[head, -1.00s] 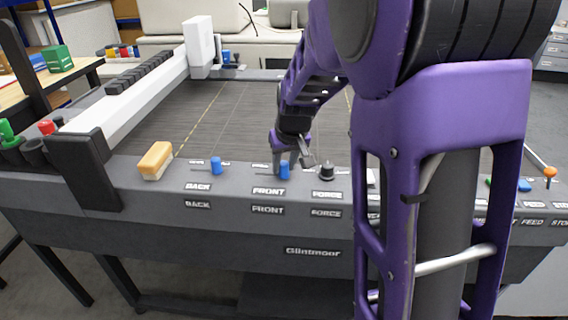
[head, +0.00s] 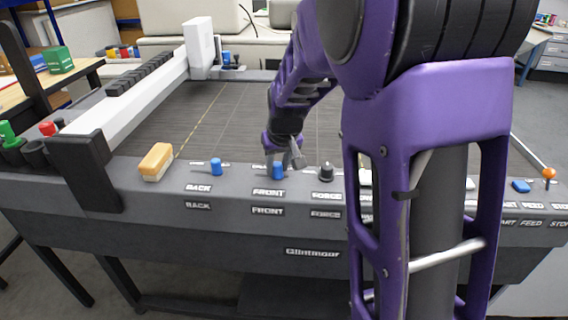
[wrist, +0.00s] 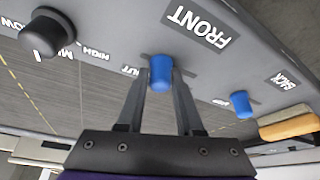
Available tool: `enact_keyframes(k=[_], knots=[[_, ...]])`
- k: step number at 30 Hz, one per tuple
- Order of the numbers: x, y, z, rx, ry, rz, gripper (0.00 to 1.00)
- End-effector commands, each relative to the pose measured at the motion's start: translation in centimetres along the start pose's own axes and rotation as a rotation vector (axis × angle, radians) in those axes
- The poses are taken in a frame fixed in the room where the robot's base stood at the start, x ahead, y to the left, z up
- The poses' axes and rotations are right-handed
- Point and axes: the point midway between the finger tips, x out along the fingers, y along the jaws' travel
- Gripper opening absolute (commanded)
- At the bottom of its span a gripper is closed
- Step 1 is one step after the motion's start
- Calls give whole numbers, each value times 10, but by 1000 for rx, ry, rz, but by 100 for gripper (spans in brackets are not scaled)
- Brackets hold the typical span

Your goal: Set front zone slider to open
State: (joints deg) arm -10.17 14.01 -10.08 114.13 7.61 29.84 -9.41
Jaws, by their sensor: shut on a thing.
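The front zone slider is a blue knob (head: 278,170) above the FRONT label on the machine's grey front panel (head: 240,248). It also shows in the wrist view (wrist: 161,73), where the FRONT label appears upside down beside it. My gripper (head: 284,160) reaches down onto this knob from behind. In the wrist view my gripper's two fingers (wrist: 160,85) are closed around the knob, one on each side. The slot markings under the knob are partly hidden by the fingers.
A second blue knob (head: 216,167) stands left at BACK. A black FORCE knob (head: 326,172) is close on the right. A tan-and-white brush (head: 156,161) lies at the panel's left. A white gantry beam (head: 130,98) spans the bed at left.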

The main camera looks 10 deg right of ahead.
Motion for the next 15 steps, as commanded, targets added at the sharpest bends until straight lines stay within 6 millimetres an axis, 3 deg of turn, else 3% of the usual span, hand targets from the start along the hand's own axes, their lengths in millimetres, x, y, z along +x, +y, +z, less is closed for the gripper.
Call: enact_keyframes(k=[3,6,15], knots=[[1,-26,-11,-7,1,-3,0],[4,-39,-16,-5,2,-2,0],[6,-46,-18,-3,5,-3,0]])
